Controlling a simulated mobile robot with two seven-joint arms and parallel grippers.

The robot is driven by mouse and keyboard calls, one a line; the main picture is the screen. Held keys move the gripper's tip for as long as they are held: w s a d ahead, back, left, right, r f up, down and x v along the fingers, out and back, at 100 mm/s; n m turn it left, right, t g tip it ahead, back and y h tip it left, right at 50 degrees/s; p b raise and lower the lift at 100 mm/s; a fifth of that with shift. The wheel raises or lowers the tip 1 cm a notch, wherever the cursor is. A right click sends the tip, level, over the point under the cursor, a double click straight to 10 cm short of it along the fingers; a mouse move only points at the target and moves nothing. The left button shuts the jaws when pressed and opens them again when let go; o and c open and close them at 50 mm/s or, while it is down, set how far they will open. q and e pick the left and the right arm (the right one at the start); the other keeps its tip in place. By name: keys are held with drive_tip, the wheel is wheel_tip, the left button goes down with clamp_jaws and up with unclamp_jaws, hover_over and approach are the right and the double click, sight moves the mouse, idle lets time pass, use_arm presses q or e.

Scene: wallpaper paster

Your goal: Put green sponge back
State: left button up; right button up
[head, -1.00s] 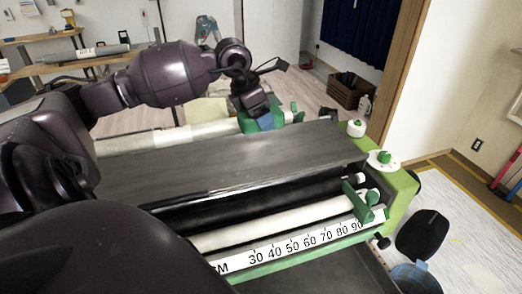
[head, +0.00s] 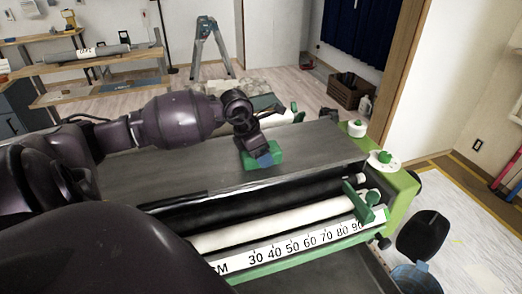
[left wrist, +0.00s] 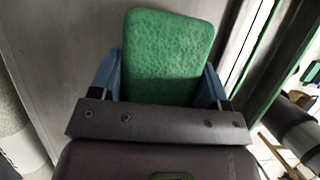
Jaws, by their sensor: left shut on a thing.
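The green sponge (head: 262,154) is a flat block with rounded corners. It is at the top surface of the wallpaper paster (head: 180,176), near its middle; I cannot tell whether it touches the surface. My left gripper (head: 264,158), with blue fingertips, is shut on the sponge. In the left wrist view the sponge (left wrist: 168,55) sits between the two blue fingers (left wrist: 160,80), with the grey metal top (left wrist: 60,50) behind it. My right gripper is not in view.
A white roller (head: 270,222) and a numbered scale (head: 305,240) lie along the paster's near side. Green and white knobs (head: 382,160) stand at its right end. A blue bucket (head: 412,278) and a black object (head: 424,235) are on the floor at right. A stepladder (head: 212,48) stands behind.

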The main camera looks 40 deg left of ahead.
use_arm(q)
drive_tip(key=shift+f, duration=0.3)
drive_tip(key=shift+f+b, duration=0.2)
drive_tip(key=shift+b, duration=0.15)
drive_tip(key=o, duration=0.9)
